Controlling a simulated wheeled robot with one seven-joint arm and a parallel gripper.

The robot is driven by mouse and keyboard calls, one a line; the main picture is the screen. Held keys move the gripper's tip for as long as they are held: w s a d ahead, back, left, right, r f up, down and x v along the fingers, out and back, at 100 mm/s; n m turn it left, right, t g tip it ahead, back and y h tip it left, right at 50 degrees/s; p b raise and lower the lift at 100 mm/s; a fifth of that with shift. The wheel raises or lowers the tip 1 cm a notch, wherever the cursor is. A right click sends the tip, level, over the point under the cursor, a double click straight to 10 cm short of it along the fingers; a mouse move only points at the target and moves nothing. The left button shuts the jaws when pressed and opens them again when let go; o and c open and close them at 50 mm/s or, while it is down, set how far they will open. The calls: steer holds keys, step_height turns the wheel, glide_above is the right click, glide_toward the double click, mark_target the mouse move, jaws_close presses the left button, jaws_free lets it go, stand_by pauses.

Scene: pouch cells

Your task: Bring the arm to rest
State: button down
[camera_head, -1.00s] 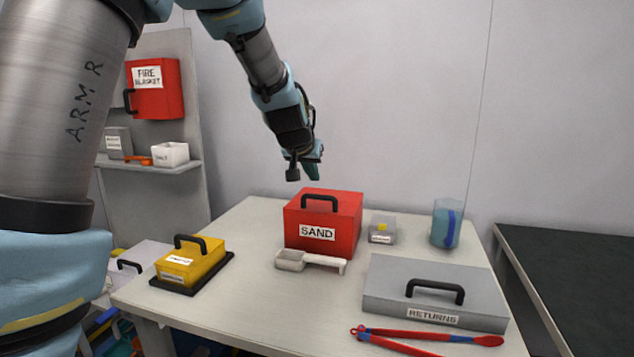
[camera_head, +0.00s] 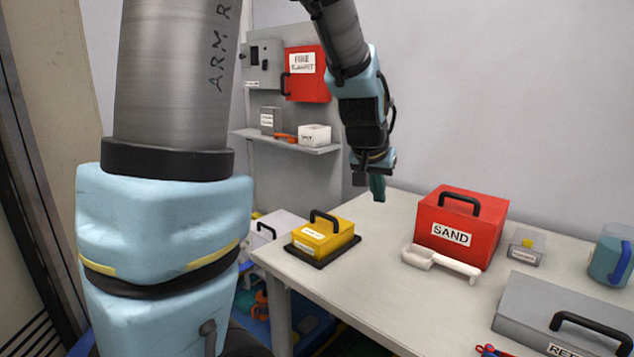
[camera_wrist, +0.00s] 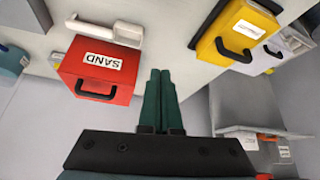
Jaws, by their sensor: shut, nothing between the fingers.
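My arm reaches over the back of the table from the upper middle of the head view. My gripper (camera_head: 377,188) points down above the table's back left part, behind the yellow box and left of the red SAND box. In the wrist view my gripper (camera_wrist: 160,75) shows two dark green fingers side by side, shut, with nothing held. The red SAND box (camera_head: 478,238) stands on the table; it also shows in the wrist view (camera_wrist: 97,72), left of the fingers. The fingers look clear of it.
A yellow box (camera_head: 325,238) on a black base and a white scoop (camera_head: 440,264) stand on the table (camera_head: 372,290). A grey RETURNS case (camera_head: 530,310) and a blue-filled container (camera_head: 608,258) are at right. A shelf (camera_head: 290,143) with a red fire blanket box (camera_head: 308,75) is behind.

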steer(key=s+a+f+n+g+y, duration=0.1)
steer(key=s+a+f, duration=0.2)
steer(key=a, duration=0.4)
steer(key=s+a+f+n+g+y, duration=0.1)
steer(key=s+a+f+n, duration=0.1)
steer(key=s+a, duration=0.3)
steer(key=s+a+f+n+g+y, duration=0.1)
steer(key=s+a+f, duration=0.2)
steer(key=a, duration=0.6)
steer(key=shift+s+f+n+g, duration=0.3)
steer(key=shift+s+g, duration=0.1)
steer(key=shift+s, duration=0.05)
